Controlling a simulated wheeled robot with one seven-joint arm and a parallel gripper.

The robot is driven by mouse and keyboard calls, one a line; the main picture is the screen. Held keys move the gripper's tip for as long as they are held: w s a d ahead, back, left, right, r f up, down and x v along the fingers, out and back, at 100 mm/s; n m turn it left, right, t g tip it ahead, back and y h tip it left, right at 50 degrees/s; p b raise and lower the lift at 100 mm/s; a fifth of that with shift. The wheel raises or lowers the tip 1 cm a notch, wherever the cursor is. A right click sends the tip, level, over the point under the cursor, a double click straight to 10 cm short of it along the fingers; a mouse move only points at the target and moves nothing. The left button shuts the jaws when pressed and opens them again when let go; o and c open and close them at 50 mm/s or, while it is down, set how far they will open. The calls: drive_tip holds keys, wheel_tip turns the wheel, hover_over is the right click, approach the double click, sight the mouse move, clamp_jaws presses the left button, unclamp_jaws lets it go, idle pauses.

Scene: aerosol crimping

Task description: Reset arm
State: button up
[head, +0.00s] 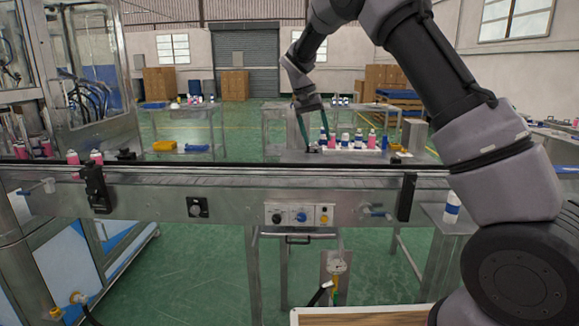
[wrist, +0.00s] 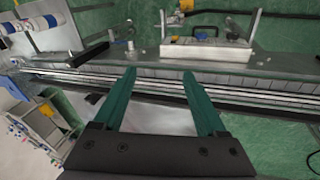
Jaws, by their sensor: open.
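My arm reaches in from the right of the head view, and my gripper (head: 315,140) points down above the far side of the conveyor. Its two green fingers are apart. In the wrist view the gripper (wrist: 158,74) is open, with nothing between the fingers. The conveyor (wrist: 230,92) passes beyond the fingertips there.
The conveyor (head: 240,179) spans the head view. Pink cans (head: 96,158) stand at its left, beside a machine frame (head: 85,70). A control panel (head: 300,215) is on the conveyor's front.

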drive_tip(key=s+d+r+m+t+y, duration=0.15)
drive_tip(key=s+d+r+y, duration=0.35)
drive_tip(key=s+d+r, duration=1)
drive_tip(key=s+d+f+t, duration=0.1)
drive_tip(key=s+t, duration=0.4)
drive_tip(key=s, duration=1.5)
drive_tip(key=shift+d, duration=0.2)
